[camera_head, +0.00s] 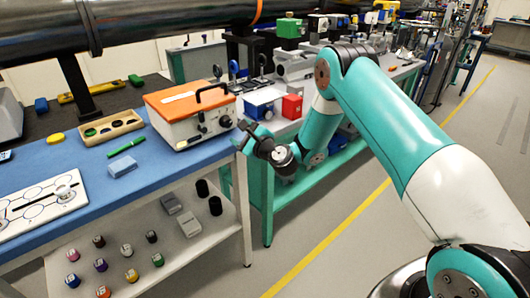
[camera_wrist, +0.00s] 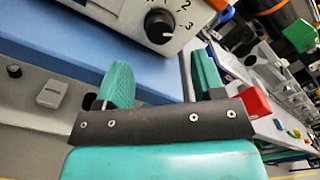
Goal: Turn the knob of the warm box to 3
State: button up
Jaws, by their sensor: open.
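The warm box (camera_head: 172,130) is a white case with an orange lid and a black handle, standing on the blue bench top. Its front has dark controls. In the wrist view its black round knob (camera_wrist: 159,25) shows close up, with the printed numbers 2 and 3 to its right. A pale mark shows on the knob, but I cannot tell which number it points to. My gripper (camera_head: 244,135) is just right of the box's front. In the wrist view its two green fingers (camera_wrist: 162,78) are apart and empty, short of the knob and not touching it.
A wooden tray (camera_head: 92,138), a green pen (camera_head: 126,147) and a light blue block (camera_head: 122,166) lie left of the box. Blue and red boxes (camera_head: 292,106) stand behind my gripper. The lower shelf holds several small jars. The floor at right is clear.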

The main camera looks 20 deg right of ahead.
jog(key=b+v, duration=1.1)
jog(key=b, duration=0.2)
jog(key=shift+s+b, duration=0.35)
jog(key=shift+b, duration=0.05)
jog(key=shift+d, duration=0.15)
jog(key=s+a+r+n+g+y, duration=0.4)
jog(key=s+a+n+g+y, duration=0.5)
jog(key=a+n, duration=0.6)
jog(key=s+a+n+g+h, duration=0.2)
jog(key=s+n+g+h, duration=0.25)
jog(key=s+n, duration=0.5)
jog(key=s+d+n+g+h+p, duration=0.1)
jog(key=s+d+n+g+h, duration=0.45)
jog(key=s, duration=0.85)
notch_tip(320, 180, up, 15)
jog(key=t+p, duration=0.1)
jog(key=p, duration=1.4)
jog(key=shift+d+n+t+p, duration=0.3)
jog(key=shift+d+t+p, duration=0.1)
jog(key=shift+d, duration=0.1)
